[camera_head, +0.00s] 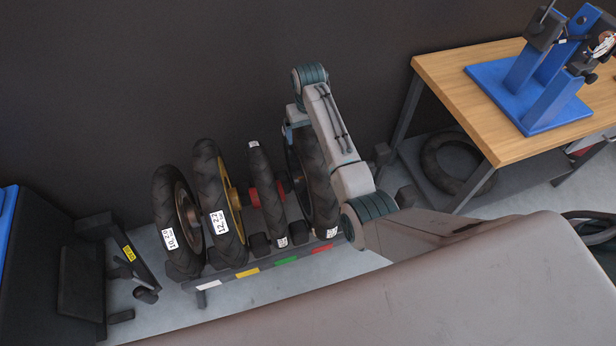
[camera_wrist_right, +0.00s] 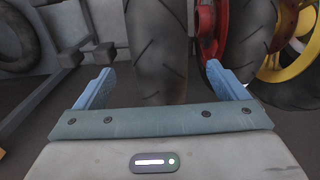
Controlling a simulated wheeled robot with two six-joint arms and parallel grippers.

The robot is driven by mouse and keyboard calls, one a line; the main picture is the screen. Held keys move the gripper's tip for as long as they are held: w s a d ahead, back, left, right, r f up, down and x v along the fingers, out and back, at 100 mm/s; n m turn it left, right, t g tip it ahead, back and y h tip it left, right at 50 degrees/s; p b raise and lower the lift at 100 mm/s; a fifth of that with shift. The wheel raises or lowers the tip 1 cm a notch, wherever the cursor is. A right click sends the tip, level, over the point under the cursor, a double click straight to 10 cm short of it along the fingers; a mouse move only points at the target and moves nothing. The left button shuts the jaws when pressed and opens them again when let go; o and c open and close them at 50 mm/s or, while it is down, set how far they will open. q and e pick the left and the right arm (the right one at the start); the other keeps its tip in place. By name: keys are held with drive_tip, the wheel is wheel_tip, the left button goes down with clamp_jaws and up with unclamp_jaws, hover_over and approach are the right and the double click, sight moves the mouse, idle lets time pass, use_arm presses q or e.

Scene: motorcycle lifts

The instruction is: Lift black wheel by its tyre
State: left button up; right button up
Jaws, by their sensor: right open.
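The black wheel (camera_head: 318,195) stands upright at the right end of a row of wheels on a low rack. Its treaded tyre (camera_wrist_right: 158,40) fills the middle of the right wrist view. My right arm hides part of this wheel in the head view. My right gripper (camera_wrist_right: 159,72) is open, with one blue finger on each side of the tyre and a visible gap at the left finger. In the head view, a blue finger of the right gripper (camera_head: 289,132) shows at the wheel's top. My left gripper is not in view.
The red-hubbed wheel (camera_head: 266,195), yellow-rimmed wheel (camera_head: 218,205) and bronze-rimmed wheel (camera_head: 177,220) stand to the left on the rack (camera_head: 262,268). A wooden workbench (camera_head: 480,110) stands right, with a loose tyre (camera_head: 455,165) beneath. A brown surface (camera_head: 450,300) fills the lower right.

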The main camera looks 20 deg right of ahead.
sight(308, 136)
drive_tip(key=shift+w+f, duration=0.1)
drive_tip(key=shift+f, duration=0.3)
wheel_tip(308, 136, down, 4)
drive_tip(key=shift+w+f+p, duration=0.1)
drive_tip(key=shift+f+p, duration=0.1)
drive_tip(key=shift+p, duration=0.15)
drive_tip(key=shift+f, duration=0.2)
drive_tip(key=c, duration=2)
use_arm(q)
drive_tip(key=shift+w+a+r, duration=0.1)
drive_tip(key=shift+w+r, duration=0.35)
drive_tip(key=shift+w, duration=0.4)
use_arm(e)
drive_tip(key=shift+o, duration=0.2)
drive_tip(key=shift+w+r, duration=0.25)
drive_tip(key=shift+w, duration=0.05)
